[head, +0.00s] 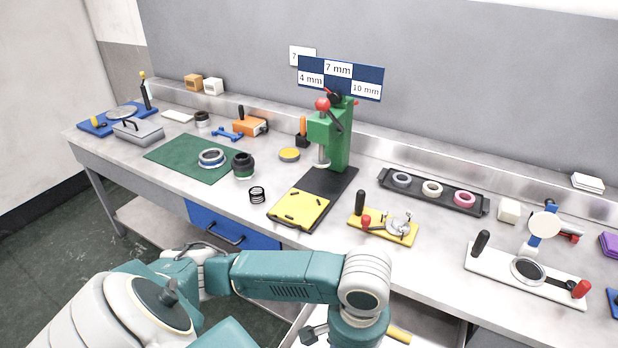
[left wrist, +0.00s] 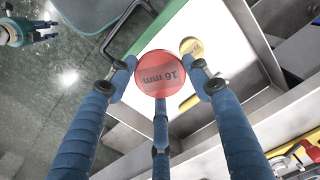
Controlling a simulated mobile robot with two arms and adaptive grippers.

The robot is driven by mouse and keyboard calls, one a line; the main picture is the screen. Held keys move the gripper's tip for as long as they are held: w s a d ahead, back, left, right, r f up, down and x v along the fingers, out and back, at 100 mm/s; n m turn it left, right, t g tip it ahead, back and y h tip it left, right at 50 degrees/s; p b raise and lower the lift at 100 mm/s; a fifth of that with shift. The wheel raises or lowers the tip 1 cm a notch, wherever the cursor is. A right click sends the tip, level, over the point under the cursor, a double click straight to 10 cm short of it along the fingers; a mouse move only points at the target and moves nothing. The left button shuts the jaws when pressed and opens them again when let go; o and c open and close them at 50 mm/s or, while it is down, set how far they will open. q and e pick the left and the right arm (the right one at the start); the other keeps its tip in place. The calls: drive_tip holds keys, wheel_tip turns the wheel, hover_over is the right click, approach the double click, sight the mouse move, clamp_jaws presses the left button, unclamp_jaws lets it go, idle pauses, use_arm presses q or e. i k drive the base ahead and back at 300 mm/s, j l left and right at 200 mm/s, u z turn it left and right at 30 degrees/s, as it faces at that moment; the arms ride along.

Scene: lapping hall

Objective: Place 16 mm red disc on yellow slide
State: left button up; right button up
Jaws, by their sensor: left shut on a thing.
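The red disc (left wrist: 160,73), labelled "16 mm", sits between the three blue fingers of my left gripper (left wrist: 160,80) in the left wrist view. The fingers are shut on its rim. This gripper and the disc are out of sight in the head view. The yellow slide (head: 298,209), a plate with dark slots, lies at the front of the black base of the green press (head: 345,140). No disc shows on it. A small, partly cut-off gripper, seemingly my right one (left wrist: 32,30), shows at the upper left of the left wrist view; its finger state is unclear.
Below the disc is an open, pale-floored drawer (left wrist: 215,25) holding a yellow disc (left wrist: 190,46). A yellow fixture (head: 408,238) with black and red handles stands right of the slide. A black spring (head: 257,194) and green mat (head: 175,160) lie left. A ring tray (head: 425,200) is behind.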

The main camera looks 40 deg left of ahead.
sight(299, 206)
drive_tip(key=j+z, duration=0.15)
drive_tip(key=j, duration=0.6)
drive_tip(key=k+j+z, duration=0.1)
drive_tip(key=j, duration=0.65)
drive_tip(key=k+j+z, duration=0.15)
drive_tip(key=j, duration=0.6)
drive_tip(key=i+j, duration=0.1)
drive_tip(key=j, duration=0.25)
drive_tip(key=i+j+z, duration=0.15)
drive_tip(key=j, duration=0.2)
drive_tip(key=i+j, duration=0.1)
drive_tip(key=j, duration=0.25)
